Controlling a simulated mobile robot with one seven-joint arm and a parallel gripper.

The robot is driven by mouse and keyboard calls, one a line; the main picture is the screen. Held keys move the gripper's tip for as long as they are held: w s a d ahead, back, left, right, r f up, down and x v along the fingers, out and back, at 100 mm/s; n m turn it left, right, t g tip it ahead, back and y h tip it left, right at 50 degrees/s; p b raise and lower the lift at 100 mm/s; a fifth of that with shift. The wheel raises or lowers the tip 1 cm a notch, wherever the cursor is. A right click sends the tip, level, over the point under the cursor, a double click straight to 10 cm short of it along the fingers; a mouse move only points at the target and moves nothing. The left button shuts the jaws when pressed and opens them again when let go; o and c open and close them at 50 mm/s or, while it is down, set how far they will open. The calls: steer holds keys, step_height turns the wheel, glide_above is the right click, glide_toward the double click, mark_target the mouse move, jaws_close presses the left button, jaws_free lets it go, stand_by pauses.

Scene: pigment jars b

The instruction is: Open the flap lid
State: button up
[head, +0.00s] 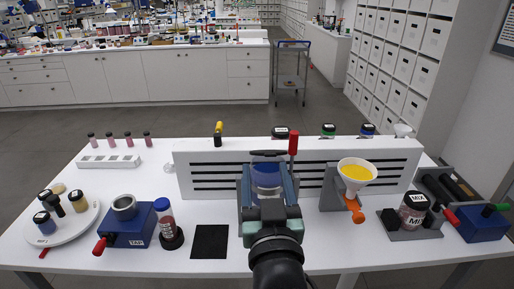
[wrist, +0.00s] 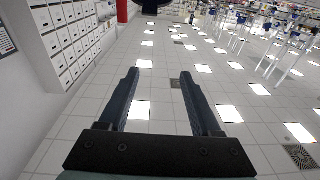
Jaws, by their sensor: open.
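A dark flap lid (head: 268,153) shows at the middle of the white slotted panel, above a blue jar-like body (head: 266,175). A red upright handle (head: 293,143) stands at its right side. My gripper (head: 268,172) is in front of this body, fingers pointing up, and hides its lower part. In the wrist view my gripper (wrist: 160,73) is open with nothing between its fingers. A dark edge (wrist: 150,4) and a red piece (wrist: 123,11) show at the top of that view, beyond the fingertips. I cannot tell whether the gripper touches the lid.
A white funnel with yellow content (head: 357,172) stands on a grey bracket at right. A MIX jar (head: 414,208) and a blue crank device (head: 482,222) are further right.

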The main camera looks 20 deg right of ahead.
step_height(320, 180, down, 5)
steer(key=d+g, duration=0.1)
steer(key=d, duration=0.1)
steer(key=p, duration=0.3)
glide_toward(269, 153)
steer(key=x, duration=0.7)
steer(key=shift+r, duration=0.35)
steer(key=shift+d, duration=0.1)
jaws_close()
stand_by(0.6)
